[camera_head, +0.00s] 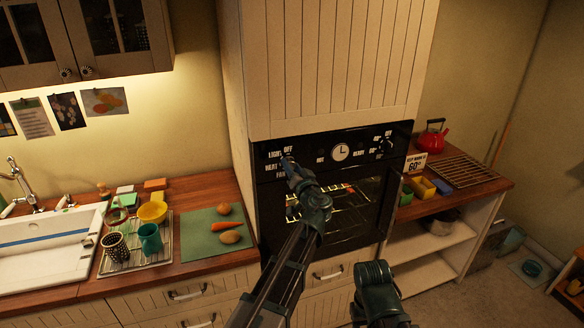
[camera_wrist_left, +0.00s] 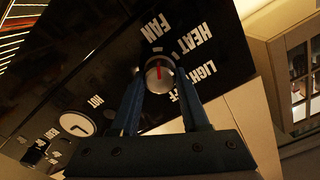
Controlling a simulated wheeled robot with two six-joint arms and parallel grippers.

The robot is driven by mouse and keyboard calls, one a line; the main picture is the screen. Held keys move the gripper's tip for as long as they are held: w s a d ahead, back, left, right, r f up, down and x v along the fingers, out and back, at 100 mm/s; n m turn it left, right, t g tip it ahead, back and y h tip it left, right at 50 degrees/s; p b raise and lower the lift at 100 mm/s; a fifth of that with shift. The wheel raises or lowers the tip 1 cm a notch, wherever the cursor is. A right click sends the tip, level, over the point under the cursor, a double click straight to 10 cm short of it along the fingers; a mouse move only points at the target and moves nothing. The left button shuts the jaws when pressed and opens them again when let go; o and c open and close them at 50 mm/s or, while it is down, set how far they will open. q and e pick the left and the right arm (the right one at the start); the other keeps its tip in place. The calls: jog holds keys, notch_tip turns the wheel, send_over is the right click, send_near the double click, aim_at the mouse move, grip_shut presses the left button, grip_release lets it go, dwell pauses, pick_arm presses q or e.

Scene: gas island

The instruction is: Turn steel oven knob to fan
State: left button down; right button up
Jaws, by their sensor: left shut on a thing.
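The steel oven knob (camera_wrist_left: 160,73) is a round silver dial with a red mark on the black oven panel. In the left wrist view the mark runs roughly up the picture, towards the side of the FAN label (camera_wrist_left: 155,27); its exact setting is hard to read. HEAT, LIGHT and OFF labels curve to its right. My left gripper (camera_wrist_left: 158,84) is shut on the knob, one finger on each side. In the head view my left gripper (camera_head: 288,163) reaches the panel's left end and hides the knob. My right arm shows at the bottom, its fingers out of view.
The black oven (camera_head: 352,222) has a lit glass door below a clock (camera_head: 340,152). Left are a green board (camera_head: 196,246) with vegetables, a dish rack and the sink (camera_head: 45,262). Right are a red kettle (camera_head: 432,136) and coloured boxes on a counter.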

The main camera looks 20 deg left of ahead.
pick_arm(q)
jog(key=shift+s+f, duration=0.1)
jog(key=shift+c, duration=2)
grip_release()
jog(key=v, duration=1.3)
jog(key=shift+s+d, duration=0.25)
